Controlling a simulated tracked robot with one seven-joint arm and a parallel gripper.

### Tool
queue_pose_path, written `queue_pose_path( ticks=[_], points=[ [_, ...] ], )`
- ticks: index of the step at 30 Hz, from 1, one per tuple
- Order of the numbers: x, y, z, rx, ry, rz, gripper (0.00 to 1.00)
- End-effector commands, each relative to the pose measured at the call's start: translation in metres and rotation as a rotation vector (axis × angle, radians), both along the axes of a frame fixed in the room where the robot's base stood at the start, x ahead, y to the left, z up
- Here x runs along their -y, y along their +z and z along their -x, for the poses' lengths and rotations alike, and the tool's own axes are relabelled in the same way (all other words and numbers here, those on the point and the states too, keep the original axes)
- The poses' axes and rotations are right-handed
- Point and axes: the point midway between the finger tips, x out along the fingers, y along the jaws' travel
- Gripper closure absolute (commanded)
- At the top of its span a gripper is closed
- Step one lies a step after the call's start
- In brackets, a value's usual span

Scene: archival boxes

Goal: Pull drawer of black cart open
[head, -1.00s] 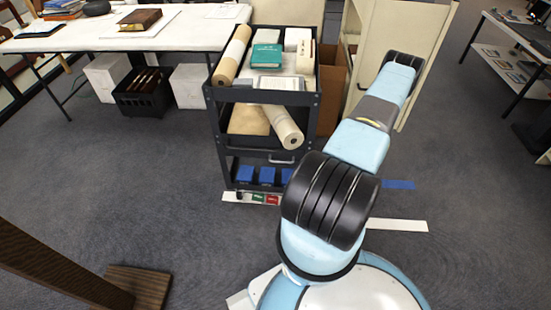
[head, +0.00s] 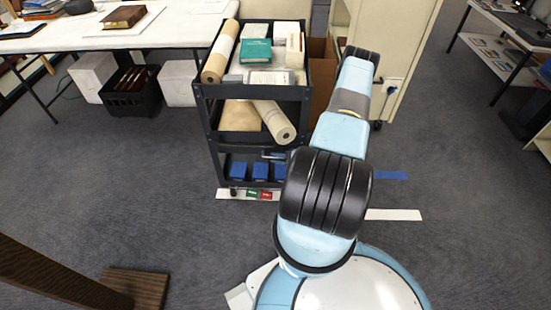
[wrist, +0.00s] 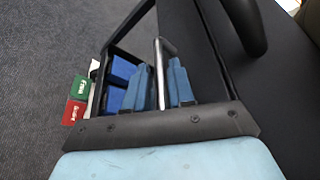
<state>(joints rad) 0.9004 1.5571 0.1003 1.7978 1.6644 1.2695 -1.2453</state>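The black cart (head: 203,115) stands ahead of me in the head view. Its metal drawer handle shows in the wrist view (wrist: 159,75) as a thin bar on the cart's dark front panel (wrist: 190,50). My gripper (wrist: 159,72) has its two blue fingers on either side of this bar, apart from each other, with a narrow gap visible beside the bar. In the head view my arm hides part of the cart's right side, and my gripper shows only as a small blue patch. I cannot tell whether the drawer stands out from the cart.
Books and a rolled sheet (head: 220,55) lie on the cart's top; another roll (head: 275,122) sticks out below. Blue boxes (head: 238,170) sit on the bottom shelf. A cardboard box (head: 322,75) and beige cabinet (head: 400,45) stand right of it.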

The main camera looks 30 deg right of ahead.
Motion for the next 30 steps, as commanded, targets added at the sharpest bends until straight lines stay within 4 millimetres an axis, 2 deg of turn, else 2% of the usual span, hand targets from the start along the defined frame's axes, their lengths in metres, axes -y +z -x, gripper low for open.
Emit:
queue_pose_path(
  ticks=[12, 20, 30],
  points=[
    [-0.0052, -0.0019, -0.0066, -0.001, -0.001, 0.000, 0.77],
    [-0.0052, -0.0020, -0.0063, -0.001, -0.001, 0.000, 1.00],
    [-0.0051, -0.0024, -0.0058, -0.002, -0.001, -0.001, 1.00]
  ],
)
